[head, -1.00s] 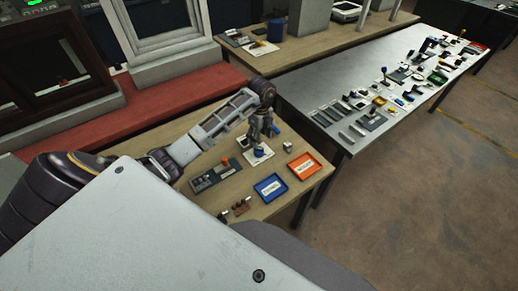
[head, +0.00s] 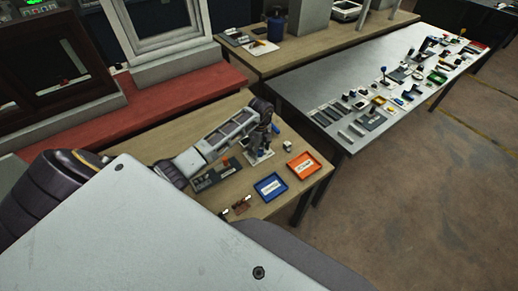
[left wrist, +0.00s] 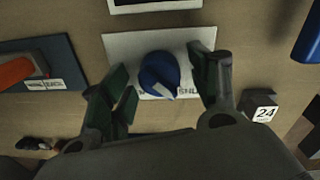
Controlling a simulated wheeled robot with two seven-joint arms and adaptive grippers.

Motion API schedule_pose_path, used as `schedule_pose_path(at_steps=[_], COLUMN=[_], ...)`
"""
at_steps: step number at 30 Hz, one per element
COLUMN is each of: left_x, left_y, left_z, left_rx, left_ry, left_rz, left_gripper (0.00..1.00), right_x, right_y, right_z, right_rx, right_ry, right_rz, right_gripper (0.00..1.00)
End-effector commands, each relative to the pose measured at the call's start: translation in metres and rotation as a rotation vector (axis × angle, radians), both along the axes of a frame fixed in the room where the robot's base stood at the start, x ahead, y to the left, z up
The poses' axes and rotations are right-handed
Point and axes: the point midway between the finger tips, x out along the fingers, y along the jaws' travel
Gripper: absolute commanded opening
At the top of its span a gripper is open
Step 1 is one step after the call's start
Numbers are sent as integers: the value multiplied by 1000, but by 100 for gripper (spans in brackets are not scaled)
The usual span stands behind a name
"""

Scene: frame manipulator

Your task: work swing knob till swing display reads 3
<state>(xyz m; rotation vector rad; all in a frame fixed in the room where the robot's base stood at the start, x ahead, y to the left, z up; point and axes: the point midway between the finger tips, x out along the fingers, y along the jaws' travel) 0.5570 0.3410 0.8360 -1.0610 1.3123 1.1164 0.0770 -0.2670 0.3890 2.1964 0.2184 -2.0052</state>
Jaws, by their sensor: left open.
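A round blue knob (left wrist: 160,72) with a white pointer mark stands on a white plate (left wrist: 121,46) in the left wrist view. The pointer mark slants toward the lower right of that picture. Lettering on the plate is partly hidden by the knob and fingers. My left gripper (head: 260,152) is over this plate in the head view, its fingers open on either side of the knob, not visibly closed on it. A white-framed dark panel (left wrist: 155,4) is cut off at the top of the left wrist view; no reading shows on it. My right gripper is not in view.
A block marked 24 (left wrist: 262,109) sits right of the plate. A dark panel with an orange part (head: 216,175) lies left of it. Blue (head: 270,187) and orange (head: 303,165) trays are nearer the front. A grey table (head: 300,90) with many items stands behind.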

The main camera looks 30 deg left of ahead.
Motion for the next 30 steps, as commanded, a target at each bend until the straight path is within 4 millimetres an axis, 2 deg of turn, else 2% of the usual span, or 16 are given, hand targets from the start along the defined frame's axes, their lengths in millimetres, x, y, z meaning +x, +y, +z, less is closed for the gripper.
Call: schedule_pose_path(at_steps=[2, 12, 13, 23, 30], left_x=[0, 0, 0, 0, 0], left_y=[0, 0, 0, 1, 1], left_z=[0, 0, 0, 0, 0], left_rx=[0, 0, 0, 2, 3], left_ry=[0, 0, 0, 1, 2], left_rz=[0, 0, 0, -32, -129], left_gripper=[61, 17, 15, 15, 15], right_x=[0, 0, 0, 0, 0], right_y=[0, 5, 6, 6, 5], right_z=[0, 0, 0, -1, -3], right_rx=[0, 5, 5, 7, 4], right_ry=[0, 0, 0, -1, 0], right_rz=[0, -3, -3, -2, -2], right_gripper=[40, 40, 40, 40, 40])
